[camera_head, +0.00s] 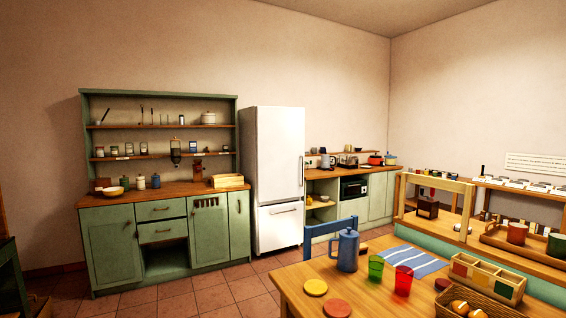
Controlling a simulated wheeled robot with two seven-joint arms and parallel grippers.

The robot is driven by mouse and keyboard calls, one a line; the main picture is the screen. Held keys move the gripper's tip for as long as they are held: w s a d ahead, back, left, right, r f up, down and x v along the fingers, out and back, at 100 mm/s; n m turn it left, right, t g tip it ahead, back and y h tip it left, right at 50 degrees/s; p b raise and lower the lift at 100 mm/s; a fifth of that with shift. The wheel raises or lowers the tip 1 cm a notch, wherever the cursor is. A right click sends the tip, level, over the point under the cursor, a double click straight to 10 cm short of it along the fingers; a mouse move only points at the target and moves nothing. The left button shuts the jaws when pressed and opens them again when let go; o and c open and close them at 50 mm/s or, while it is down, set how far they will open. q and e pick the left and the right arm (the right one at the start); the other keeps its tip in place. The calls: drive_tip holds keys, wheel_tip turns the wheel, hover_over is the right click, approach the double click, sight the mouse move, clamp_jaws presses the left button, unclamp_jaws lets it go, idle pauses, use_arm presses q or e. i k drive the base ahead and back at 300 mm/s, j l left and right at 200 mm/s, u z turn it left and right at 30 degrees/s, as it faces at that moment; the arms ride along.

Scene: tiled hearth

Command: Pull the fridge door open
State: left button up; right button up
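The white fridge (280,155) stands against the back wall, between the green hutch and the low counter. Its tall upper door is shut, with a slim vertical handle (301,171) at the right edge. A lower door or drawer (280,228) is shut too, with a horizontal handle near its top. The fridge is some way off across the room. Neither of my grippers is in view, so their state does not show.
A wooden table (300,281) fills the near right, with a blue jug (348,250), cups and a basket. A blue chair (318,229) stands behind it, near the fridge's right front. A green hutch (110,243) stands left. Tiled floor (215,293) is clear before the fridge.

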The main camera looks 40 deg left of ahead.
sight(281, 131)
drive_tip(key=i+j+u, duration=0.4)
drive_tip(key=j, duration=0.2)
drive_tip(key=i+j+u, duration=0.25)
drive_tip(key=j+u, duration=0.15)
drive_tip(key=j, duration=0.15)
drive_tip(key=i+j+u, duration=0.6)
drive_tip(key=i+u, duration=0.65)
drive_tip(key=i, duration=0.15)
drive_tip(key=i+z, duration=0.25)
drive_tip(key=i, duration=0.2)
drive_tip(key=i+z, duration=0.25)
drive_tip(key=i, duration=0.2)
drive_tip(key=i+j+z, duration=0.2)
drive_tip(key=i, duration=0.2)
drive_tip(key=i+j+z, duration=0.25)
drive_tip(key=i, duration=0.2)
drive_tip(key=i+l+z, duration=0.25)
drive_tip(key=i, duration=0.5)
drive_tip(key=i+l+z, duration=0.1)
drive_tip(key=i+z, duration=0.2)
drive_tip(key=i, duration=0.45)
